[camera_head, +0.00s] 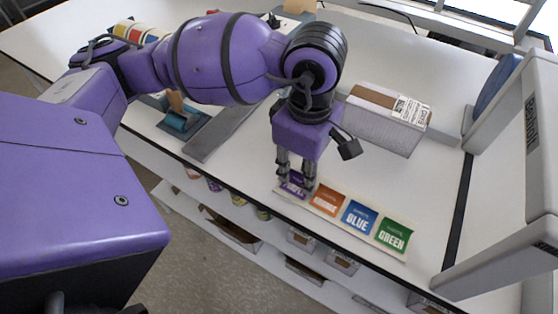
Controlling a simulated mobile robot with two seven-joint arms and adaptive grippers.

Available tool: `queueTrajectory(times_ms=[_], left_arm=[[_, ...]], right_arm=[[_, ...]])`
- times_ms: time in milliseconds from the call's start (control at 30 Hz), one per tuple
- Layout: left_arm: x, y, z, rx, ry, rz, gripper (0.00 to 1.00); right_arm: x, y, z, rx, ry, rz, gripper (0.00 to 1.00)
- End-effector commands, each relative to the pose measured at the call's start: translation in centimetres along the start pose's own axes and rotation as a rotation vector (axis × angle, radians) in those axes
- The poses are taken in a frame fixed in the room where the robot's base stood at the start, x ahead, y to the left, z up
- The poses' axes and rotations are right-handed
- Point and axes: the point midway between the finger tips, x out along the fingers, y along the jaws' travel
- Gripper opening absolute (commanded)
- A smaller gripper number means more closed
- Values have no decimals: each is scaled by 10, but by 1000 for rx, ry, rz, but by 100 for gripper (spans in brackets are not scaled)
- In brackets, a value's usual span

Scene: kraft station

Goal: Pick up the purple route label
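The purple route label (292,187) lies at the left end of a pale label strip near the table's front edge. Orange (327,199), blue (358,217) and green (393,235) labels follow it to the right on the same strip. My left gripper (296,183) points down right over the purple label, and its fingers partly hide it. I cannot tell whether the fingers are open or closed on it, or whether they touch it. My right gripper does not show.
A grey wrapped parcel with a white printed label (410,110) lies behind the strip. A tape dispenser (180,118) and a long grey bar (225,130) are left of my gripper. A large grey frame (535,150) stands at the right. Shelves with boxes (235,232) are below the table.

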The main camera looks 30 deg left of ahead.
Motion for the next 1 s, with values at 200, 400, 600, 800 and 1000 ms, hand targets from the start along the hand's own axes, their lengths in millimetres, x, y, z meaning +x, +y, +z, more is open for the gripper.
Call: queueTrajectory(times_ms=[200,400,600,800,1000], left_arm=[[-1,1,0,0,-1,3,10],[-2,1,1,0,-1,3,0],[-2,1,1,1,-1,4,0],[-7,2,0,0,0,5,0],[-32,4,-2,-4,0,11,0]], right_arm=[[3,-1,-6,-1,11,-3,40],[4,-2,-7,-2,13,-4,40],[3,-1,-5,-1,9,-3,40],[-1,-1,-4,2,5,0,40],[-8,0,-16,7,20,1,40]])
